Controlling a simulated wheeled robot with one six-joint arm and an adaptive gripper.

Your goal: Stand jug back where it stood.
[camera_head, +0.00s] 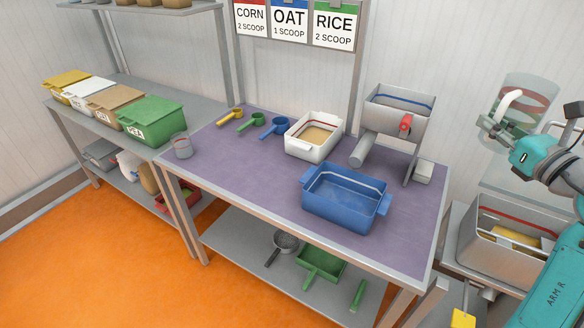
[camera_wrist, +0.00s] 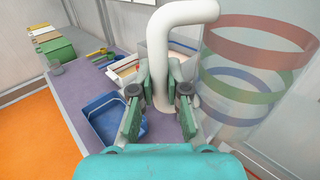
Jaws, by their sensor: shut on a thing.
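The jug (camera_head: 532,95) is clear, with a white handle and coloured bands. It is held up in the air at the right of the head view, to the right of the purple-topped table (camera_head: 240,170). In the wrist view the jug (camera_wrist: 262,75) fills the right side, with red, green and blue bands. My gripper (camera_wrist: 160,85) is shut on the jug's white handle (camera_wrist: 160,40). In the head view my gripper (camera_head: 503,127) shows small at the handle. The jug looks roughly upright. I see nothing touching its base.
On the table are a blue tub (camera_head: 345,200), a white tub (camera_head: 313,133), a grey hopper machine (camera_head: 395,115), several scoops and a small clear cup (camera_head: 182,146). A grey bin (camera_head: 505,235) stands on a low stand at right. The table's left middle is clear.

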